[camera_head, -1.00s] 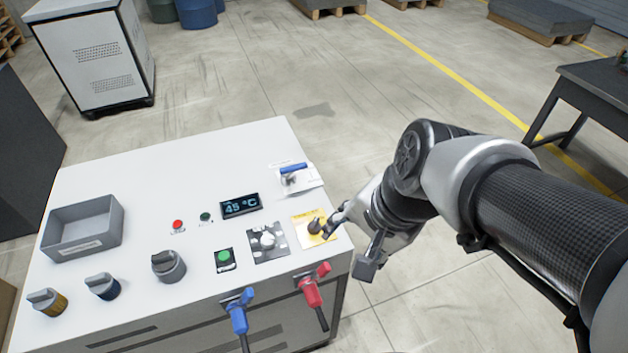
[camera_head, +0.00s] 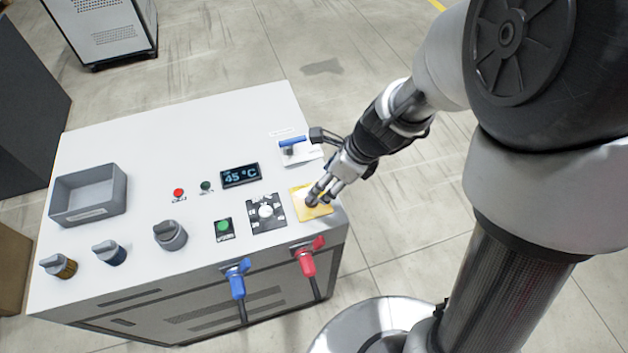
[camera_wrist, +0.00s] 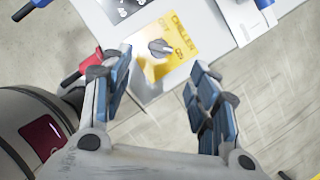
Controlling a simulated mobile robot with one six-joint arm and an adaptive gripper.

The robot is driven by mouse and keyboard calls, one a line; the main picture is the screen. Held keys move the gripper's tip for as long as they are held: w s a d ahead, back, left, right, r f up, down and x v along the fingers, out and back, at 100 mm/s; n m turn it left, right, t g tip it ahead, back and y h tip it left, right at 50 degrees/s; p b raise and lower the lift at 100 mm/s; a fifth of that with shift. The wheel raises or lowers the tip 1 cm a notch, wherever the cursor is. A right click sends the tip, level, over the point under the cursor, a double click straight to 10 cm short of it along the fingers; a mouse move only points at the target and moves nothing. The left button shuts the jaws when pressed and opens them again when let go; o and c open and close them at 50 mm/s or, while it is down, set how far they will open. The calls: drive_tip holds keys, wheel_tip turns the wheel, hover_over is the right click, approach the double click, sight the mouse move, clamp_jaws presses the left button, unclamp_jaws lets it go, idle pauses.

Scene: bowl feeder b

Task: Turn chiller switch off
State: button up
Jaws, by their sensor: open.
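The chiller switch is a dark rotary knob (camera_wrist: 160,47) on a yellow plate (camera_wrist: 180,35) marked CHILLER, with ON and OFF labels. Which label the knob points to is too small to tell. In the head view the yellow plate (camera_head: 301,203) lies at the right end of the white panel top, and my fingers hide its knob. My gripper (camera_head: 318,196) is at the plate, tilted down from the upper right. In the wrist view my gripper (camera_wrist: 165,88) is open, its blue-padded fingers apart, with the knob ahead between them. Contact cannot be told.
Left of the plate are a black-plated white dial (camera_head: 266,211), a green button (camera_head: 223,226) and a 45 °C display (camera_head: 240,176). A blue-handled part (camera_head: 293,145) stands behind. Red (camera_head: 308,258) and blue (camera_head: 237,280) valve handles stick out in front.

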sight(315, 201)
drive_tip(key=b+x, duration=0.4)
drive_tip(key=x, duration=0.5)
drive_tip(key=shift+c, duration=0.5)
drive_tip(key=c, duration=1)
